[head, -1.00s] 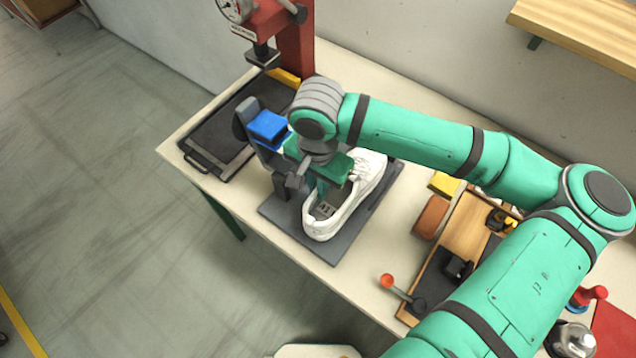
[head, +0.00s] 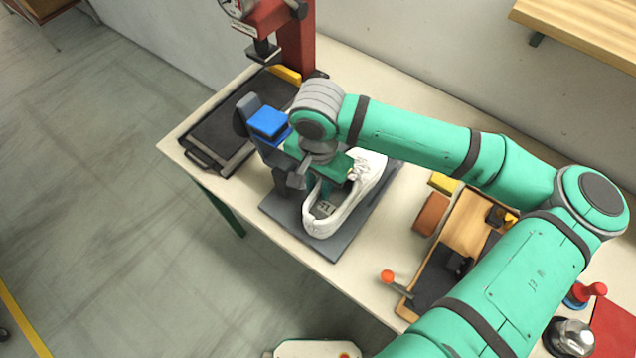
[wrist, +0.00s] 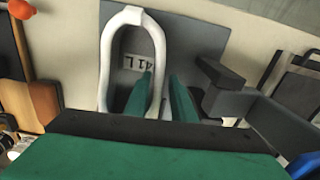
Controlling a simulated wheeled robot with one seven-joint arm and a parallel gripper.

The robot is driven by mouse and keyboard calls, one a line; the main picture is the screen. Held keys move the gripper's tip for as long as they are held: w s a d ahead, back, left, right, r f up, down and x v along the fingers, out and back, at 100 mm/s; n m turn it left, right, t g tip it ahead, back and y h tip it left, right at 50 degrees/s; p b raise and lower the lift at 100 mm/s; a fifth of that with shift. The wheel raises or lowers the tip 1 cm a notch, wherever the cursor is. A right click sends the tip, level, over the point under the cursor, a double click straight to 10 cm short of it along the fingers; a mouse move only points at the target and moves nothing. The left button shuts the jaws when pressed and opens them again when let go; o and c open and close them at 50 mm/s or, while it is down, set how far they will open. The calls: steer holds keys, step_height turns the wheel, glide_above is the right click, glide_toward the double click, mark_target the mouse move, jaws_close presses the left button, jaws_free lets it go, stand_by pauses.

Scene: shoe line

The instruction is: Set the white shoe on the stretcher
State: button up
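The white shoe (head: 366,190) lies sole down on a flat dark grey plate (head: 345,243), its open heel end toward the front edge of the table. An insole label reading "41 L" shows inside it in the wrist view (wrist: 136,62). My gripper (wrist: 160,82) is lowered at the shoe's opening, with one green finger inside and the other outside. The shoe's side wall lies between them, with a small gap visible beside the outer finger. A grey upright fixture with a blue block (head: 269,122) stands left of my gripper; I cannot tell whether this is the stretcher.
A black tray (head: 225,125) and a red press (head: 295,45) stand at the back left. To the right are a brown block (head: 431,214), a yellow block (head: 443,183), a wooden organiser (head: 466,222) and an orange-knobbed tool (head: 387,277). Bare tabletop separates the plate from these.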

stand_by(0.3)
step_height(320, 180, up, 11)
steer(key=shift+f, duration=0.1)
stand_by(0.4)
